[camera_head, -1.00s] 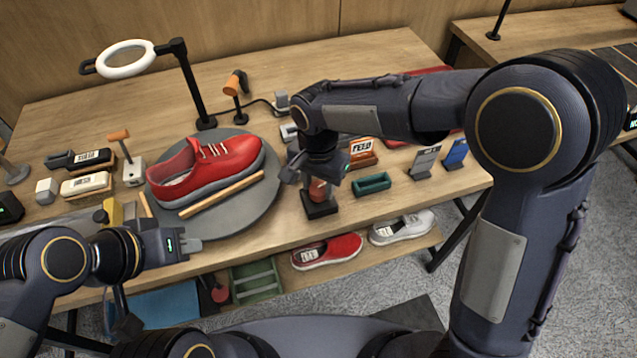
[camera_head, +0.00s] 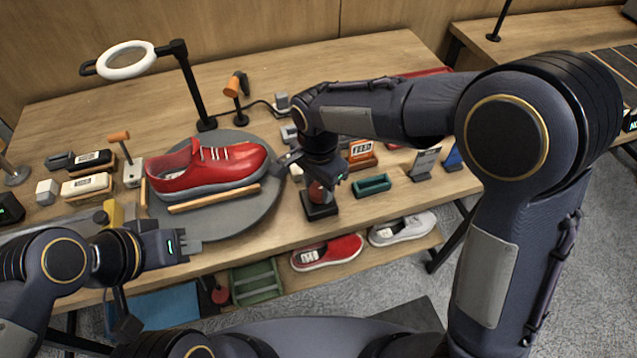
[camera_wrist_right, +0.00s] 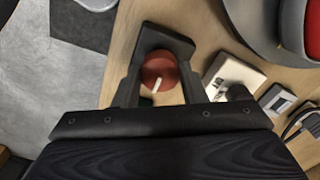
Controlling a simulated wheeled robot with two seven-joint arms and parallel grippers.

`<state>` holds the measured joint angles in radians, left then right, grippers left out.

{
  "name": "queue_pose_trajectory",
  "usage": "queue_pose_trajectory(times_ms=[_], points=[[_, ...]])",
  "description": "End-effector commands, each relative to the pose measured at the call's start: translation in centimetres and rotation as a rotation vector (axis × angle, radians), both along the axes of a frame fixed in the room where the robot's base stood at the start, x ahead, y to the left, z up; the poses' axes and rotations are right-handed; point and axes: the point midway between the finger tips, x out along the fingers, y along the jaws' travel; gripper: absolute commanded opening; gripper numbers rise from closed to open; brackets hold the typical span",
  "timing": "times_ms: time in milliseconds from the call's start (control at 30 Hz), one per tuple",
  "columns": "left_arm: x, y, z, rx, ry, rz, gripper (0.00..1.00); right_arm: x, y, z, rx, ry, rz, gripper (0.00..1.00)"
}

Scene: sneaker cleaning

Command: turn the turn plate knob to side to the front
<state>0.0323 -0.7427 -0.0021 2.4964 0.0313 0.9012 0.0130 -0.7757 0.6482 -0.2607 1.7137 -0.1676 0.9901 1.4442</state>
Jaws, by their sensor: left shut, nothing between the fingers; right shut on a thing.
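The turn plate (camera_head: 262,208) is a round grey disc on the table. A red sneaker (camera_head: 215,167) with a grey sole lies on it, toe to the right, and a wooden stick (camera_head: 214,198) lies along its near side. The red knob (camera_head: 319,192) stands on a small black base (camera_head: 321,211) right of the plate. My right gripper (camera_wrist_right: 160,84) is shut on the red knob from above; a white mark on the knob shows in the right wrist view. My left gripper (camera_head: 196,246) is shut and empty near the table's front edge, in front of the plate.
A ring lamp (camera_head: 127,60) stands behind the plate. Brushes and small boxes (camera_head: 86,186) crowd the left side. More shoes (camera_head: 327,252) lie on the shelf below.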

Motion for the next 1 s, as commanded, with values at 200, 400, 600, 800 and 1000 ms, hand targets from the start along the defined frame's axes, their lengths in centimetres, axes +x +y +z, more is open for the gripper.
queue_pose_trajectory(times_ms=[200,400,600,800,1000], points=[[0.0,0.0,0.0,0.0,0.0,0.0,0.0,0.1,0.0,0.1,0.001,-0.003,0.001,0.56],[0.0,0.0,0.0,0.0,0.0,0.0,0.0,0.0,0.0,0.0,0.0,-0.001,0.001,0.59],[0.0,0.0,0.0,0.0,0.0,0.0,0.0,0.1,0.1,0.8,0.003,-0.004,0.001,0.59],[0.0,0.0,0.1,0.0,0.0,0.0,0.0,0.1,0.1,4.1,0.004,-0.006,0.002,0.59],[0.0,0.0,0.1,0.0,0.0,0.0,0.0,0.1,0.1,6.9,0.003,-0.004,0.001,0.59]])
